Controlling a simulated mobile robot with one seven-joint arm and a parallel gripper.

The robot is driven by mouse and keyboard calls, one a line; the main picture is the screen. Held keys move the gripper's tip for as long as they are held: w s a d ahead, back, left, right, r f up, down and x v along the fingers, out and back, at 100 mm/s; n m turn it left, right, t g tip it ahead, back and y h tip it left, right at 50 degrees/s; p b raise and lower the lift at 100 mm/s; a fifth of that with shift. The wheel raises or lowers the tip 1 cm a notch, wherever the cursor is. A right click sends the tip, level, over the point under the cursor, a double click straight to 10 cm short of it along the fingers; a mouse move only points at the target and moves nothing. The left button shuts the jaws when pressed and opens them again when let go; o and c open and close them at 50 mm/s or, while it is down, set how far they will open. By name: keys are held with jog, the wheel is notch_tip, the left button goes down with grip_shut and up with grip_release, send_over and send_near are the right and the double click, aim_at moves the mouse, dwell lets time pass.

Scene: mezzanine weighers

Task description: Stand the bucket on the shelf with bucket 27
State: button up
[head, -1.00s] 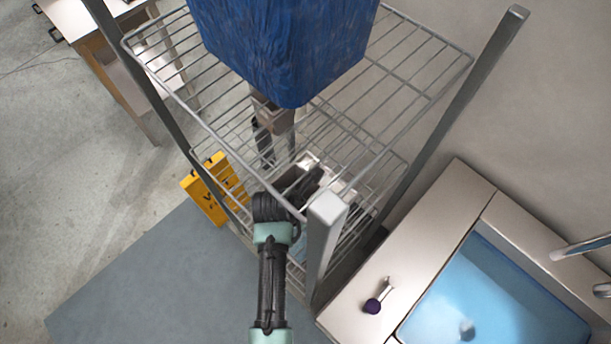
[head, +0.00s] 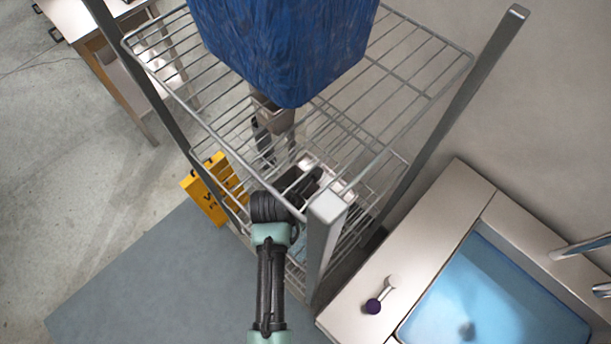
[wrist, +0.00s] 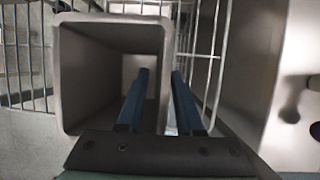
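A grey, square-mouthed bucket (wrist: 72,80) fills the left half of the wrist view, its mouth towards the camera. My gripper (wrist: 160,72) straddles its right wall, one blue finger inside and one outside. The wall fills the narrow gap between the fingers, so the gripper looks shut on it. In the head view a grey-brown bucket shape (head: 272,118) shows below the blue load, inside the wire shelf unit (head: 425,95). I cannot tell whether it is the held bucket. No number is legible. My gripper is largely hidden in the head view by the arm and shelf wires.
A large blue wrapped load (head: 285,50) sits on the top wire shelf. Grey posts (head: 325,245) bound the unit. A yellow sign (head: 207,195) stands at its left. A counter with a blue sink (head: 490,300) and a purple-ended object (head: 374,306) is at right.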

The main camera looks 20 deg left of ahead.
jog(key=v, duration=0.6)
jog(key=shift+s+r, duration=0.15)
jog(key=shift+r, duration=0.15)
